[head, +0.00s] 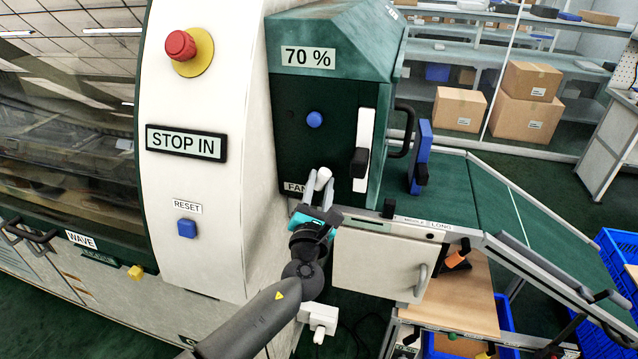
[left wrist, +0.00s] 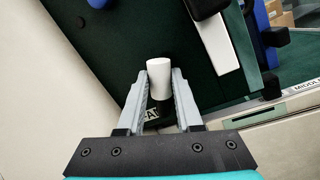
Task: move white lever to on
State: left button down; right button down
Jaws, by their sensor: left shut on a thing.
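The white lever (head: 323,178) sticks out low on the front of the dark green panel, by the partly covered "FAN" label (head: 295,187). In the left wrist view the white lever (left wrist: 160,76) is a short white knob on a black base. My left gripper (head: 316,192) reaches it from below, and its two fingers (left wrist: 160,88) are shut on the lever, one on each side. The label is partly hidden by the gripper in both views. My right gripper does not show.
A black handle (head: 402,131) and a blue part (head: 421,155) stand right of the panel. A white cabinet door (head: 378,264) is below.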

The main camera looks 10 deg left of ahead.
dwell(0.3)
pick_arm(q)
jog(key=c, duration=0.6)
grip_release()
jog(key=s+f, duration=0.1)
jog(key=s, duration=0.4)
jog(key=s+d, duration=0.1)
jog(key=s, duration=0.4)
jog(key=s+f, duration=0.1)
jog(key=s, duration=0.4)
jog(key=shift+d+f, duration=0.3)
